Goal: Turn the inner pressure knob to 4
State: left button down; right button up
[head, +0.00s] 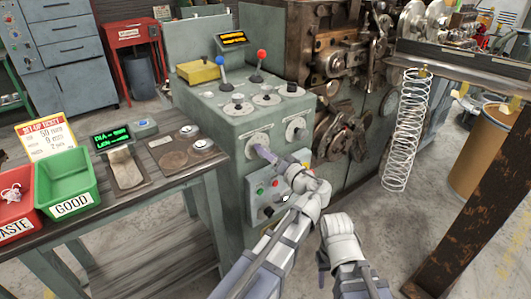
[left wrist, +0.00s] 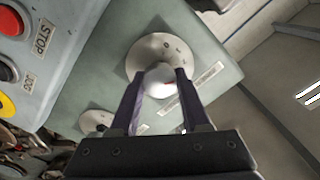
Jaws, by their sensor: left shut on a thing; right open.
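My left gripper (head: 264,154) is at the front face of the green machine console (head: 220,125), shut on a round knob on a pale dial plate (head: 258,140). In the left wrist view the gripper (left wrist: 160,90) has its two dark fingers on either side of the rounded knob (left wrist: 159,80). The dial plate (left wrist: 150,50) around it carries small marks, and I cannot read its setting. A second dial knob (head: 296,130) sits to the right on the same face. My right gripper (head: 322,260) hangs low, away from the console, and is open.
Several knobs and two levers, blue-topped (head: 221,62) and red-topped (head: 261,55), stand on the console top. A button panel (head: 265,190) lies below the held knob. A wire coil (head: 408,130) hangs at right. A bench with a green bin (head: 68,185) is at left.

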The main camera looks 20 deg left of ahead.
pick_arm(q)
jog(key=m, duration=1.1)
jog(key=shift+f, duration=0.1)
jog(key=shift+m, duration=0.3)
dwell(0.5)
jog(key=shift+c, duration=1.9)
grip_release()
